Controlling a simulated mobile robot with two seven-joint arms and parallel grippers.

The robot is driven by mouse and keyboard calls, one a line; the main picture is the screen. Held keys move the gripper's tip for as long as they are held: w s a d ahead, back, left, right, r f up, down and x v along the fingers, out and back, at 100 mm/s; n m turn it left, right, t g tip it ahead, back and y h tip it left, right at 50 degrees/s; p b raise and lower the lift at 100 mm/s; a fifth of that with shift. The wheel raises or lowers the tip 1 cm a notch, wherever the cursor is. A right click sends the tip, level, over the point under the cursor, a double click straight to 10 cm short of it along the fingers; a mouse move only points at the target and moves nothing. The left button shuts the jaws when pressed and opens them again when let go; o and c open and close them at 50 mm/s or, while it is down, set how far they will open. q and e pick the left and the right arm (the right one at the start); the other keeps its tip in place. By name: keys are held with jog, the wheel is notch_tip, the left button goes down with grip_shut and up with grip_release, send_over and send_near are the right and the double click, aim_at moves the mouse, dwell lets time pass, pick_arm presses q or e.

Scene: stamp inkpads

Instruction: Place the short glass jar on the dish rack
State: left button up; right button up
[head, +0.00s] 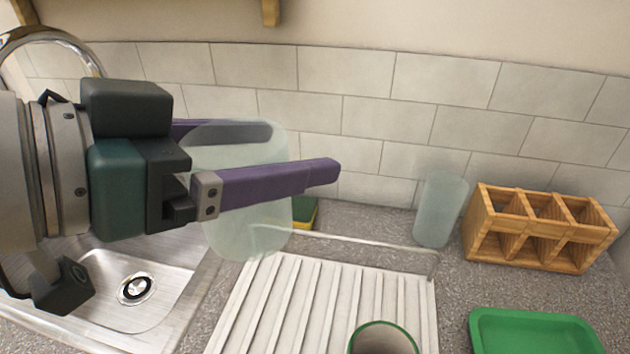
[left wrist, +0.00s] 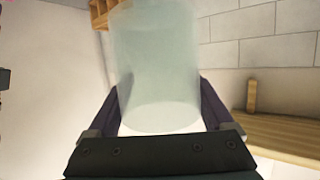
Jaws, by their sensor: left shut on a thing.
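The short glass jar (head: 250,228) is pale, translucent and wide. My left gripper (head: 300,154) is shut on it, with one purple finger on the near side and one behind it. The jar is held in the air above the gap between the sink and the dish rack. In the left wrist view the jar (left wrist: 158,70) stands between the two fingers (left wrist: 160,108). The white ribbed dish rack (head: 262,300) lies on the counter below and to the right of the jar. My right gripper is not in view.
A dark green-rimmed cup (head: 383,340) is at the rack's front right. A tall translucent glass (head: 440,208) stands behind the rack, beside a wooden compartment box (head: 540,228). A green tray (head: 532,332) lies at right. A sponge (head: 304,211) is behind the jar; the sink (head: 165,280) is at left.

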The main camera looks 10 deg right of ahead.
pick_arm(q)
jog(key=d+f, duration=0.2)
jog(key=d, duration=0.2)
jog(key=b, duration=0.6)
send_over(317, 327)
notch_tip(317, 327, down, 14)
notch_tip(317, 327, down, 5)
jog(key=shift+f+b, duration=0.1)
jog(key=shift+b, duration=0.8)
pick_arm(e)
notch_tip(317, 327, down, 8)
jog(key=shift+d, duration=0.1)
pick_arm(q)
jog(key=shift+f, duration=0.1)
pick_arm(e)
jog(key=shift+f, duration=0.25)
pick_arm(q)
jog(key=o, duration=1.3)
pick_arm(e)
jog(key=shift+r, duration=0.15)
